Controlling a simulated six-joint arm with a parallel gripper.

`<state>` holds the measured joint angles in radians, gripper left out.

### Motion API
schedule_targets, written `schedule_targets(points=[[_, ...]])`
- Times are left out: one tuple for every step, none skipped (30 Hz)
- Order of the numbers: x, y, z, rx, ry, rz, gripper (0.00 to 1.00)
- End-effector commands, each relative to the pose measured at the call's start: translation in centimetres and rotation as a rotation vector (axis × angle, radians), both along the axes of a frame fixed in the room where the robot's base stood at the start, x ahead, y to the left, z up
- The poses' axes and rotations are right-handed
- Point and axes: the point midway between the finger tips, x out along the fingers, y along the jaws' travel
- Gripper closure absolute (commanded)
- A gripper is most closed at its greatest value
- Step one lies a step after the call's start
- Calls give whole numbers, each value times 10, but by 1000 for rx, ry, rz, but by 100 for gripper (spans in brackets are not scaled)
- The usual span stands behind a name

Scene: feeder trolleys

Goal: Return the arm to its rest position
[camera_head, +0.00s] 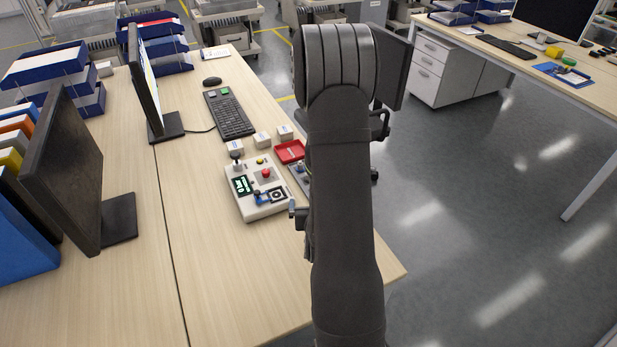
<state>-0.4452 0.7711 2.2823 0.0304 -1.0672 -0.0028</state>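My dark grey arm rises from the bottom centre, stands upright in the picture and bends at a thick ribbed joint near the top. Small grey parts that look like my gripper (298,212) stick out at the left edge of the arm, just right of the control box. The arm hides most of it, so its fingers and anything between them cannot be made out. A white control box (243,205) with a small screen, a red button, a joystick and a blue part lies on the wooden desk (215,290).
A red tray (290,151), small white blocks (262,139) and a keyboard (229,114) lie behind the box. Monitors (75,170) and blue letter trays (50,70) stand at left. A dark chair (392,65) is behind my arm. The floor at right is open.

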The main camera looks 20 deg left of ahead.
Motion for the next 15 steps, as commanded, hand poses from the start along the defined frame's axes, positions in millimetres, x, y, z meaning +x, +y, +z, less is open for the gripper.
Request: schedule_targets(points=[[-8,-4,5,0,-1,0,0],[-13,-6,6,0,0,0,0],[-18,-8,9,0,0,0,0],[-22,-9,11,0,0,0,0],[-25,-11,12,0,0,0,0],[-28,-12,14,0,-1,0,0],[-30,-13,15,0,-1,0,0],[-32,-14,16,0,-1,0,0],[-34,-15,17,0,-1,0,0],[-35,-15,17,0,-1,0,0],[-35,-16,17,0,-1,0,0],[-36,-16,18,0,-1,0,0],[-36,-16,18,0,-1,0,0],[-36,-16,18,0,-1,0,0],[-36,-16,17,0,-1,0,0]])
